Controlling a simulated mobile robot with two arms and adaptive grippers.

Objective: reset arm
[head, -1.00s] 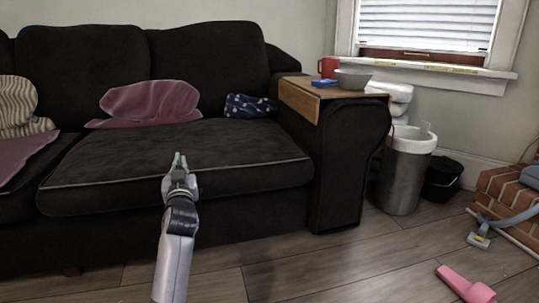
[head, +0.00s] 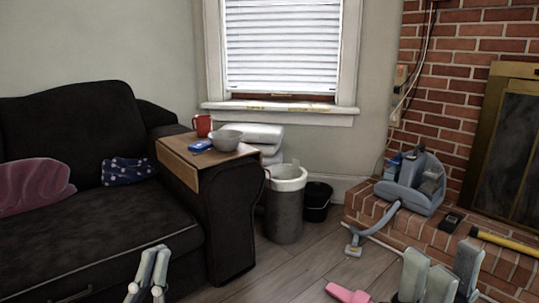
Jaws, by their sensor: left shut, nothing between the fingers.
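My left gripper (head: 153,268) is at the bottom left of the head view, in front of the dark sofa (head: 110,235). Its two pale fingers are close together with nothing between them. My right gripper (head: 440,272) shows at the bottom right, in front of the brick hearth. Its fingers are spread apart and I see nothing held in them. The rest of both arms is cut off by the bottom edge.
A board on the sofa arm bears a red mug (head: 202,126), a grey bowl (head: 228,140) and a blue item (head: 201,146). A bin (head: 285,210) and black bucket (head: 317,202) stand beside it. A vacuum (head: 415,185) sits on the hearth (head: 370,212). A pink object (head: 346,294) lies on the floor.

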